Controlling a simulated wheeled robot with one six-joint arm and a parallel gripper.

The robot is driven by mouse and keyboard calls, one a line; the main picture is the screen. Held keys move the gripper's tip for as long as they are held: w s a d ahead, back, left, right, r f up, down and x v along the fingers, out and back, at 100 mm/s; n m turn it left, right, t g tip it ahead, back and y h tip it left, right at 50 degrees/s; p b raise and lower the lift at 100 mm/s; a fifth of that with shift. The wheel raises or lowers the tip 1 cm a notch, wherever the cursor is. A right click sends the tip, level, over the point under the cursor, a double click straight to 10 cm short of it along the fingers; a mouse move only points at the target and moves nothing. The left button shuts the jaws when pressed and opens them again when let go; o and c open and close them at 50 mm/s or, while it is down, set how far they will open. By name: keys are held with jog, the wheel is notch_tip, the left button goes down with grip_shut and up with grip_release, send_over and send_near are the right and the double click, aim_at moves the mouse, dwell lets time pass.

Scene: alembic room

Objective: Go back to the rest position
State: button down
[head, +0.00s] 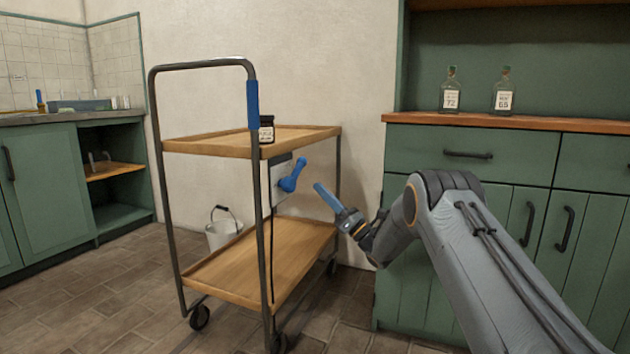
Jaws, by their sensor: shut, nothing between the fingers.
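My gripper (319,188) is in the middle of the head view, at the end of my grey arm, which reaches in from the lower right. Its blue fingers are together and hold nothing. They point up and to the left. A blue lever (293,176) on a pale wall plate (279,184) shows just left of the fingertips. A gap shows between the lever and the fingers in the picture; the distance in depth is hard to tell.
A two-shelf wooden trolley (240,262) with a metal frame stands left of my gripper. A dark jar (266,130) sits on its top shelf. Green cabinets (465,157) with two bottles (451,90) stand at right. A bucket (222,232) is behind the trolley. Floor is clear at lower left.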

jog(key=shift+s+d+f, duration=0.15)
jog(key=shift+f, duration=0.05)
